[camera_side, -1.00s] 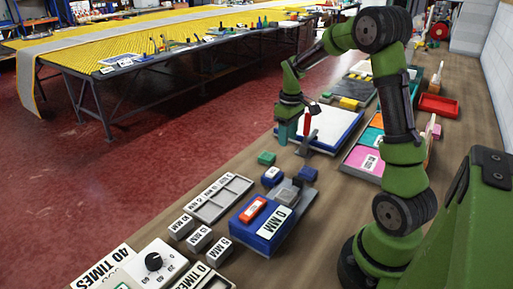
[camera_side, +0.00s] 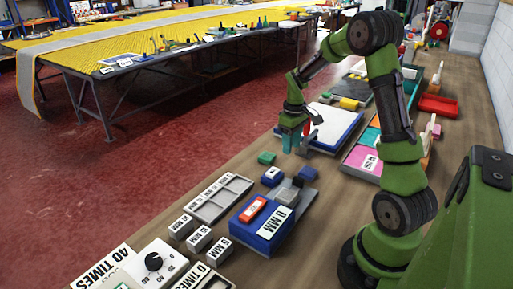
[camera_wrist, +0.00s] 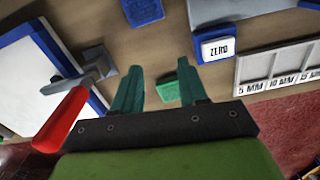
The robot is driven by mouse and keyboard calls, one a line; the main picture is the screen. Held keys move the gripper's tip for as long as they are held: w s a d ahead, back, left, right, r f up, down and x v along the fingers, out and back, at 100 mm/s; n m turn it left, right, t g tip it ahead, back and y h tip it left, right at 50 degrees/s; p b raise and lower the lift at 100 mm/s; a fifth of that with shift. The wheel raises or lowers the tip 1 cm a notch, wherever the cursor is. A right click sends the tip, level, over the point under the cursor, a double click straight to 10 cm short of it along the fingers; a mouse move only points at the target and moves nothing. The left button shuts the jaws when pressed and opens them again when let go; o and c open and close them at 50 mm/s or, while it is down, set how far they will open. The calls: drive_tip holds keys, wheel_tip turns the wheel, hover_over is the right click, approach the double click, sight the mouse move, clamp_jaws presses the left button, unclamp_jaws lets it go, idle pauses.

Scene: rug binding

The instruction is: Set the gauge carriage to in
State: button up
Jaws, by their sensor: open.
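The gauge is a blue box (camera_side: 258,233) with a red switch and a "0 MM" label. A grey rail (camera_side: 297,209) lies along its right side, with grey blocks and a dark blue block (camera_side: 307,174) at the far end. That block seems to be the carriage; it also shows at the top of the wrist view (camera_wrist: 141,11). My gripper (camera_side: 295,146) is open and empty, above the bench beyond the gauge. In the wrist view its teal fingers (camera_wrist: 162,82) point toward the bench, with a small green block (camera_wrist: 168,91) beyond them.
A red-handled lever (camera_wrist: 64,118) on a grey stand is close beside my fingers. A blue "ZERO" button (camera_wrist: 216,47) stands near the gauge. A white, blue-rimmed board (camera_side: 336,126) lies behind. A grey slotted tray (camera_side: 220,198) and several grey blocks lie left of the gauge.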

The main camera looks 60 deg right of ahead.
wheel_tip(320, 180, up, 9)
drive_tip(key=shift+r, duration=0.2)
idle(0.3)
wheel_tip(320, 180, up, 3)
drive_tip(key=n, duration=0.1)
hover_over(299, 178)
wheel_tip(299, 178, down, 18)
drive_tip(key=shift+r, duration=0.25)
clamp_jaws()
